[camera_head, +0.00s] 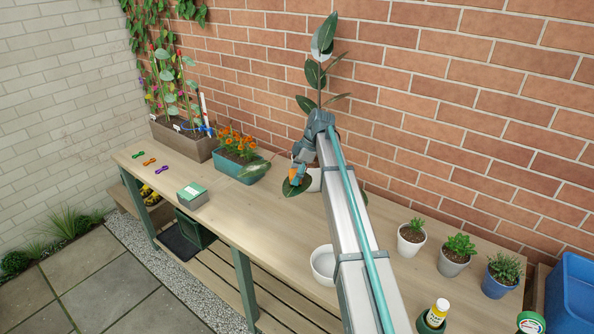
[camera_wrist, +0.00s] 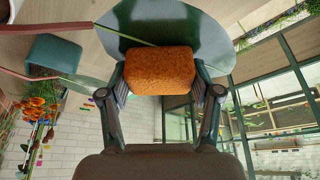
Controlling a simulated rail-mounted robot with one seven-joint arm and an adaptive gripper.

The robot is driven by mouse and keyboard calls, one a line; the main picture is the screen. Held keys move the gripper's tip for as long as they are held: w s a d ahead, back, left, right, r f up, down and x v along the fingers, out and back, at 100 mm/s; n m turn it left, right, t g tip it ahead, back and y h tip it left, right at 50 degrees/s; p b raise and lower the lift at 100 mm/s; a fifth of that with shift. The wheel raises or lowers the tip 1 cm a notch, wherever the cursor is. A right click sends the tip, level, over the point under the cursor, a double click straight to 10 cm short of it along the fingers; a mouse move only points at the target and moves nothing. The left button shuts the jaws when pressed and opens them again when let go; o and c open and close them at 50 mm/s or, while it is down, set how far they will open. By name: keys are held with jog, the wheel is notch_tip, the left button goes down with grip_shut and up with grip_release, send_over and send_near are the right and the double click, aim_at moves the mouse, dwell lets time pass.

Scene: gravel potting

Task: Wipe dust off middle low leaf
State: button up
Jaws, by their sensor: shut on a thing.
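My gripper (camera_head: 298,171) is shut on an orange sponge (camera_wrist: 160,70), which sits between both fingers in the wrist view. The rubber plant (camera_head: 318,75) stands against the brick wall, its upper leaves above my wrist. A low dark green leaf (camera_head: 295,188) lies just below my gripper in the head view. In the wrist view a broad grey-green leaf (camera_wrist: 196,32) is behind the sponge and overlaps it; I cannot tell whether they touch. Another low leaf (camera_head: 255,168) reaches left toward the flower planter. My arm hides most of the plant's white pot (camera_head: 314,181).
The teal planter (camera_head: 236,170) with orange flowers is left of my gripper. A white bowl (camera_head: 323,264) stands near the front edge. Several small potted plants (camera_head: 458,254) stand right of my arm. A grey-green box (camera_head: 192,196) is front left. Bare wood lies between.

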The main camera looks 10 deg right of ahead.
jog(key=shift+w+d+f, duration=0.1)
jog(key=shift+w+d, duration=0.25)
jog(key=shift+w, duration=0.1)
jog(key=shift+w+d+b, duration=0.2)
jog(key=shift+w+d, duration=0.25)
jog(key=shift+w, duration=0.25)
jog(key=shift+w+d+b, duration=0.15)
jog(key=shift+w+d, duration=0.25)
jog(key=shift+w, duration=0.25)
notch_tip(320, 180, up, 8)
jog(key=p, duration=0.2)
